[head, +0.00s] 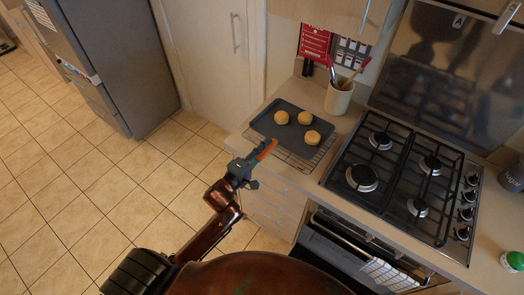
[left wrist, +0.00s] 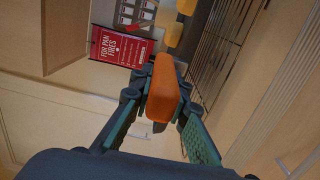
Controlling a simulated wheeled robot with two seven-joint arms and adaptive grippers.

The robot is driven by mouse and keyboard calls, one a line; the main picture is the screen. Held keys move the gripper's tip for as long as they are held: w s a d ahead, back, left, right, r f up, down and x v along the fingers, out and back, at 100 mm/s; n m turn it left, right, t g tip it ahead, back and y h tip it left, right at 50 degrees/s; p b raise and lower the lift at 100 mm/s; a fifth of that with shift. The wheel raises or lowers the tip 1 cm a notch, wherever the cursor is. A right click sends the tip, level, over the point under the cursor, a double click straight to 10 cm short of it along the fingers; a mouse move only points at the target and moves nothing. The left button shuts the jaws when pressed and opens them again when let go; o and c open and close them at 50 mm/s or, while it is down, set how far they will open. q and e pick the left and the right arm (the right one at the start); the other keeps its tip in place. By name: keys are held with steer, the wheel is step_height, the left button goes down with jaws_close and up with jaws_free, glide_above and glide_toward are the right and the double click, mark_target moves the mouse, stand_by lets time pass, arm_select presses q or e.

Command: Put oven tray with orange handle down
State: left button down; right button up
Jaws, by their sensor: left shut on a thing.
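The dark oven tray (head: 293,125) with several round golden buns on it is over a wire rack (head: 301,160) on the counter left of the stove. I cannot tell whether the tray rests fully on the rack. Its orange handle (head: 266,149) sticks out toward my left gripper (head: 252,160), which is shut on it. In the left wrist view the orange handle (left wrist: 163,90) sits between the two fingers of my left gripper (left wrist: 165,98), and most of the tray is hidden. My right gripper is not in view.
A gas hob (head: 402,175) is right of the tray, above an oven with a towel (head: 385,273). A utensil pot (head: 338,98) stands behind the tray. A fire sign (left wrist: 121,47) is on the wall. A grey fridge (head: 115,60) stands left, with open tiled floor before it.

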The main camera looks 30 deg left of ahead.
arm_select(q)
steer(key=shift+w+a+f+b, duration=0.1)
steer(key=shift+w+f+b, duration=0.2)
steer(key=shift+f, duration=0.75)
steer(key=shift+w+a+f+b, duration=0.15)
steer(key=shift+w+f, duration=0.1)
steer(key=shift+f, duration=0.9)
steer(key=c, duration=2.3)
jaws_free()
steer(key=shift+f, duration=0.25)
steer(key=o, duration=0.5)
steer(key=shift+c, duration=0.2)
steer(key=shift+s+r, duration=0.1)
steer(key=shift+r, duration=0.1)
steer(key=s+a, duration=0.2)
steer(key=s, duration=0.9)
steer(key=shift+s+a+f, duration=0.15)
steer(key=shift+s, duration=0.2)
